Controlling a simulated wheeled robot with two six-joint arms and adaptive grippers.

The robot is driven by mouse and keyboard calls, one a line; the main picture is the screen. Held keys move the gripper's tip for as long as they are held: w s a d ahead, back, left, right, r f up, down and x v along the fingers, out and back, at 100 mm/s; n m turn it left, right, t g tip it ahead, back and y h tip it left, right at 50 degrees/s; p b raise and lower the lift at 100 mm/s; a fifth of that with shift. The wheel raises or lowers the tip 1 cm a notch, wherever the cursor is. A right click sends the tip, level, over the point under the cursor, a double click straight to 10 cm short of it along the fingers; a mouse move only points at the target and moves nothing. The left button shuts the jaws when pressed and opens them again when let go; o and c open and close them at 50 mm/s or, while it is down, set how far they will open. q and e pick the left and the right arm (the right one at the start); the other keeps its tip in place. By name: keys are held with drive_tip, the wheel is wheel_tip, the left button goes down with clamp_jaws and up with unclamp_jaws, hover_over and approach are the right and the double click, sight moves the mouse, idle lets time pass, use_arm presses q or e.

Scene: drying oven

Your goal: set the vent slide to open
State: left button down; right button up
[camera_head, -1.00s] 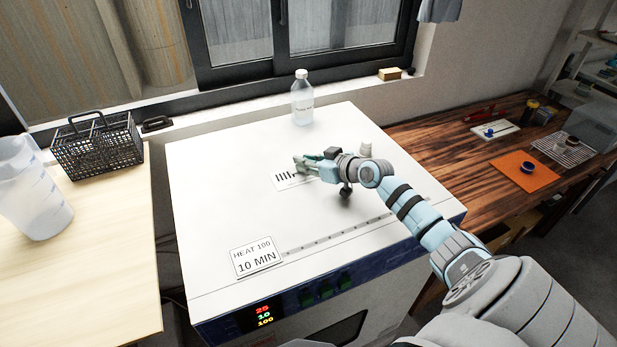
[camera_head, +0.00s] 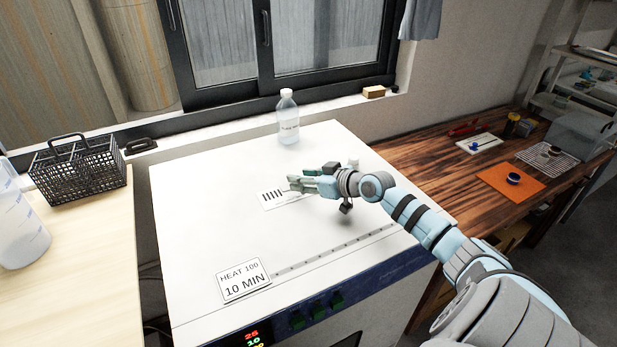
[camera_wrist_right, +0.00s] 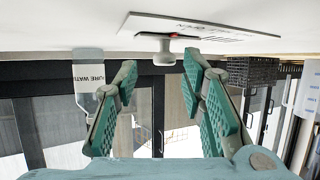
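The vent plate (camera_head: 269,200), a white label with black bars, lies on top of the white oven (camera_head: 200,220). My right gripper (camera_head: 292,184) is at this plate and hides part of it. In the right wrist view, the picture is upside down and the plate (camera_wrist_right: 215,33) shows near the top edge. A pale round knob (camera_wrist_right: 163,51) stands out from the plate. The right gripper's two green-padded fingers (camera_wrist_right: 160,70) are apart, with the knob between their tips in the picture. Contact with the knob cannot be made out. My left gripper is not in view.
A clear bottle (camera_head: 288,118) stands at the oven's back edge. A sign reading HEAT 100, 10 MIN (camera_head: 243,280) is at the front left. A black wire basket (camera_head: 78,170) is on the left table. A wooden bench (camera_head: 440,150) is at right.

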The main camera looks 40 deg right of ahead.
drive_tip(key=v, duration=0.5)
drive_tip(key=shift+s+d+f, duration=0.15)
drive_tip(key=shift+s+d, duration=0.05)
drive_tip(key=shift+d, duration=0.05)
drive_tip(key=shift+s+a+r, duration=0.1)
drive_tip(key=shift+s+r, duration=0.15)
drive_tip(key=shift+s, duration=0.1)
drive_tip(key=shift+w, duration=0.15)
